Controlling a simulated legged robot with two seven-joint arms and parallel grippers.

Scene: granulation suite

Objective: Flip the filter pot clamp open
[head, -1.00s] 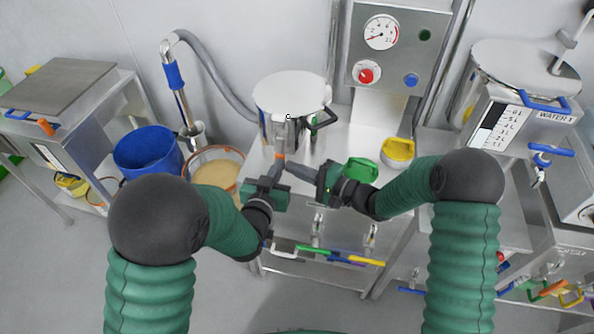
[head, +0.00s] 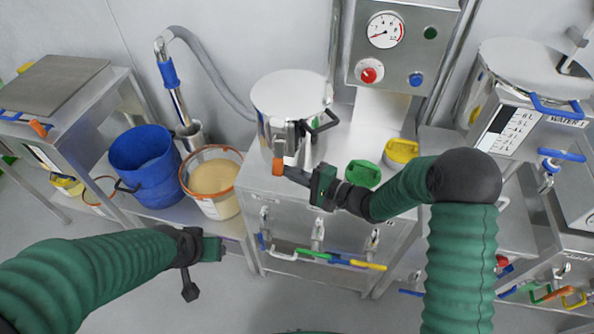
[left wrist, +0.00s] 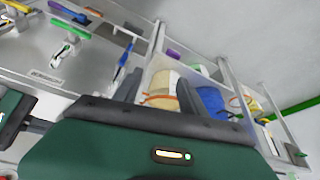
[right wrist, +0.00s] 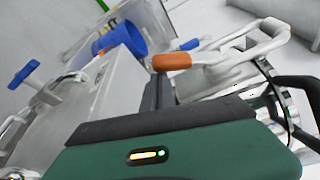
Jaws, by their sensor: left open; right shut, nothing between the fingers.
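The filter pot (head: 285,125) is a steel pot with a pale round lid, standing on the steel bench. Its clamp (head: 279,147) is a metal lever on the pot's front, pointing down to an orange tip (head: 278,166). The orange tip also shows in the right wrist view (right wrist: 172,61), just beyond my right fingertips. My right gripper (head: 289,172) is shut and empty, its tips beside the orange tip; whether they touch I cannot tell. My left gripper (head: 205,268) is open and empty, away from the pot at lower left, over the floor.
A black side handle (head: 322,122) sticks out at the pot's right. Green (head: 363,173) and yellow (head: 401,151) lidded items stand on the bench to the right. A tub of tan powder (head: 213,178) and a blue bucket (head: 143,160) stand to the left.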

